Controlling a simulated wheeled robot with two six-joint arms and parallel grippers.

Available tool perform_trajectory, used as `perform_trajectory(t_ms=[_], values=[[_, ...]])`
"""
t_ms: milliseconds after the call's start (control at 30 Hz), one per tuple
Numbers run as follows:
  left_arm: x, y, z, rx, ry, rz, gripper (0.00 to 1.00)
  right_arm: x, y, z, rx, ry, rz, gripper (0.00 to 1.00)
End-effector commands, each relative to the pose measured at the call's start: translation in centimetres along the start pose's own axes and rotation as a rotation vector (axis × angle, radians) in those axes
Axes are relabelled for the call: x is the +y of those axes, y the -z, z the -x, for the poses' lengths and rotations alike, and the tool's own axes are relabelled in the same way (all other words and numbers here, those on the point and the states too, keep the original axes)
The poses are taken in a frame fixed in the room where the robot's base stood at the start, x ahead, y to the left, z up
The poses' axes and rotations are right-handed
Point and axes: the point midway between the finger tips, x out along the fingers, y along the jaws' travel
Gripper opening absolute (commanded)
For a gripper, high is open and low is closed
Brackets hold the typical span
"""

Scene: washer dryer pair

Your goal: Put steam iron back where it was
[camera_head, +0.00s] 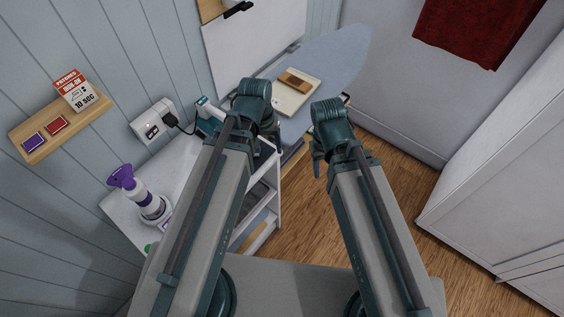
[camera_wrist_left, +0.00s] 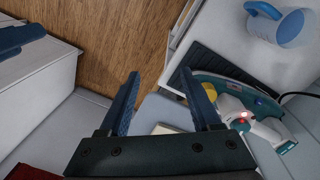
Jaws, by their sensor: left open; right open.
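The teal-and-white steam iron (camera_wrist_left: 238,103) lies on a dark ribbed pad (camera_wrist_left: 203,72) on a white cart top, in the left wrist view. A red light glows on it and it has a yellow knob. In the head view only part of the iron (camera_head: 207,118) shows behind my left arm. My left gripper (camera_wrist_left: 160,73) is open and empty, with the iron to the right of its fingers, apart from them. In the head view my left gripper (camera_head: 268,143) is mostly hidden by its wrist. My right gripper (camera_head: 317,160) is open over the floor side, with nothing visible in it.
An ironing board (camera_head: 345,60) at the back holds a pad with a brown block (camera_head: 295,82). A purple-topped spray bottle (camera_head: 150,205) stands on the cart. A plug sits in the wall socket (camera_head: 153,124). Wood floor (camera_head: 385,190) is open at right.

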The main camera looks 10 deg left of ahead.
Motion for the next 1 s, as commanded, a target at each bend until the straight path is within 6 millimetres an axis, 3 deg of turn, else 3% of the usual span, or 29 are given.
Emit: perform_trajectory(t_ms=[33, 100, 300, 733, 867, 1000], values=[[1.5, -1.6, -0.2, -0.02, 0.038, -0.086, 0.65, 0.0, 0.0, 0.0, 0.0, 0.0, 0.0, 0.5], [2.8, -3.0, -0.3, -0.042, 0.086, -0.179, 0.65, 0.0, 0.0, 0.0, 0.0, 0.0, 0.0, 0.5], [4.6, -5.4, -0.3, -0.075, 0.17, -0.335, 0.65, 0.0, 0.0, 0.0, 0.0, 0.0, 0.0, 0.5], [4.8, -5.7, -0.4, -0.081, 0.187, -0.362, 0.65, 0.0, 0.0, -0.2, 0.0, 0.0, 0.0, 0.5], [4.7, -5.8, -1.9, -0.081, 0.186, -0.362, 0.65, -0.2, 0.1, -1.6, 0.0, 0.0, 0.001, 0.5], [4.4, -5.8, -4.7, -0.081, 0.186, -0.363, 0.65, -0.4, 0.3, -4.4, 0.0, -0.001, 0.002, 0.5]])
